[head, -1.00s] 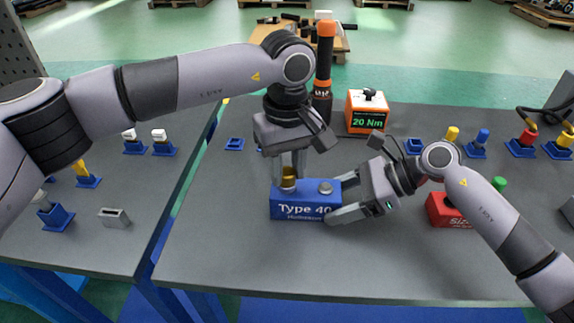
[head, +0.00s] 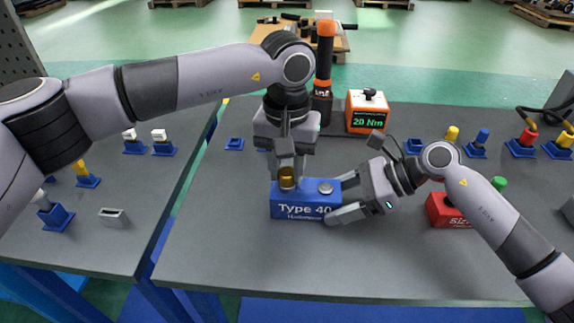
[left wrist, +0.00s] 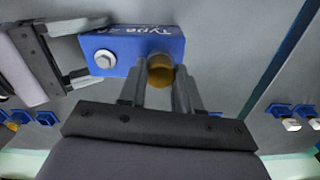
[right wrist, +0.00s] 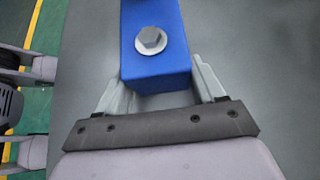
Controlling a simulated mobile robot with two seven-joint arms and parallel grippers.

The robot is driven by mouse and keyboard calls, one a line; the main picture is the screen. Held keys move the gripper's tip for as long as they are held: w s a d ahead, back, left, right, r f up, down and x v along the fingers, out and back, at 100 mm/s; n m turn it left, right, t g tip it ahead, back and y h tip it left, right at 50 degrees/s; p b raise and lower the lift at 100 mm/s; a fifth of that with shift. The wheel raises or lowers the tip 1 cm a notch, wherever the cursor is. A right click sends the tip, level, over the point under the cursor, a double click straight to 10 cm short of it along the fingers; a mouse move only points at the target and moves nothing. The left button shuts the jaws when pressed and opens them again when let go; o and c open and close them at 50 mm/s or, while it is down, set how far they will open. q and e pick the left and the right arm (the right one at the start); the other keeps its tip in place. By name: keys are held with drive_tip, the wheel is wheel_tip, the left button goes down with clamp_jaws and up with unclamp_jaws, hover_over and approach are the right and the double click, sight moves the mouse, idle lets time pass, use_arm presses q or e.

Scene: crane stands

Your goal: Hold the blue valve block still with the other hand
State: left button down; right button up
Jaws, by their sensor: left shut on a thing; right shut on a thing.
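The blue valve block (head: 290,210), marked "Type 40", lies on the grey table. A hex-headed grey bolt (head: 325,187) sits on its top at the right. A brass-coloured fitting (head: 286,181) stands on its top at the left. My left gripper (head: 288,172) points down from above and is shut on the brass fitting, which also shows between its fingers in the left wrist view (left wrist: 160,73). My right gripper (head: 338,203) comes in from the right and is shut on the block's right end. The right wrist view shows its fingers on both sides of the block (right wrist: 155,70).
An orange-and-black tool (head: 323,75) stands upright behind my left gripper. An orange box (head: 367,112) reading "20 Nm" is behind the block. A red block (head: 440,212) lies right of my right gripper. The table front (head: 330,265) is clear.

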use_arm(q)
drive_tip(key=shift+m, duration=1.2)
drive_tip(key=shift+m, duration=0.9)
drive_tip(key=m, duration=0.3)
drive_tip(key=c, duration=0.7)
unclamp_jaws()
drive_tip(key=shift+c, duration=0.8)
